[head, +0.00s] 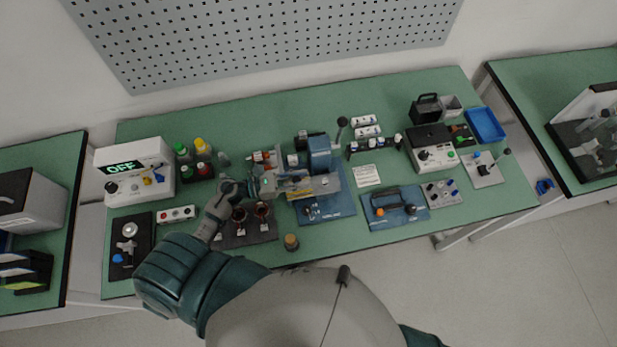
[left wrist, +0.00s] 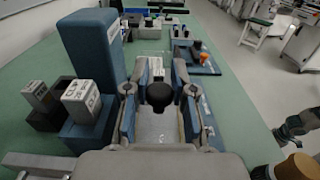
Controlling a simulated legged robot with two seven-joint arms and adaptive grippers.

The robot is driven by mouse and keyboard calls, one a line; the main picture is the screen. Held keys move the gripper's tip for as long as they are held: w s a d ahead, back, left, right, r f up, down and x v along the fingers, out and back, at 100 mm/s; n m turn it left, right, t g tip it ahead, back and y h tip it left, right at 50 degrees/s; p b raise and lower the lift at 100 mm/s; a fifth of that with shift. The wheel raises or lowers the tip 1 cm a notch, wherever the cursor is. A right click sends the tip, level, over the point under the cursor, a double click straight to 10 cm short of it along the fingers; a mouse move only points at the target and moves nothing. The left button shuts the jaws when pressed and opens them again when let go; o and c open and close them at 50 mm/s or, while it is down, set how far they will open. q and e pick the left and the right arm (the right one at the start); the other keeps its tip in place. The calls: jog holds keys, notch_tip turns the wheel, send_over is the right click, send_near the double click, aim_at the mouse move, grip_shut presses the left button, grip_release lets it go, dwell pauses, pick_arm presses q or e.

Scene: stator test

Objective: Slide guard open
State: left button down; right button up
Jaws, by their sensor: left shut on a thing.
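A blue bench machine (head: 320,152) stands on a blue base plate (head: 340,208) in the middle of the green bench. A pale, see-through guard (head: 326,184) sits at its front. My left gripper (head: 276,184) reaches the machine's left side from the front left. In the left wrist view a round black knob (left wrist: 159,94) is between the fingers of the left gripper (left wrist: 158,98), which is shut on it. A pale panel shows below the knob; my fingers partly hide the guard.
A tall blue block (left wrist: 92,50) rises left of my fingers. A power unit reading OFF (head: 134,170) stands at the bench's left. A dark tray (head: 246,232) and a brass knob (head: 291,241) are in front. A blue fixture (head: 394,208) lies to the right.

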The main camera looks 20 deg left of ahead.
pick_arm(q)
jog(key=c, duration=0.9)
grip_release()
jog(key=shift+s+a+f, duration=0.25)
jog(key=shift+s+a, duration=0.2)
jog(key=shift+a, duration=0.35)
jog(key=shift+c, duration=0.2)
jog(key=shift+s+a, duration=0.1)
jog(key=shift+a, duration=0.2)
jog(key=shift+d, duration=0.1)
jog(key=shift+s, duration=0.15)
jog(key=v, duration=0.5)
jog(key=shift+s, duration=0.2)
send_near(293, 182)
jog(key=shift+s+a+f, duration=0.1)
jog(key=shift+s+a, duration=0.05)
jog(key=shift+a, duration=0.3)
jog(key=shift+s+a+f, duration=0.1)
jog(key=shift+s+a, duration=0.05)
jog(key=shift+a, duration=0.3)
pick_arm(e)
jog(key=shift+s+a+r, duration=0.1)
jog(key=shift+s+a, duration=0.05)
jog(key=shift+a, duration=0.4)
jog(key=shift+s+a, duration=0.15)
jog(key=shift+a, duration=0.4)
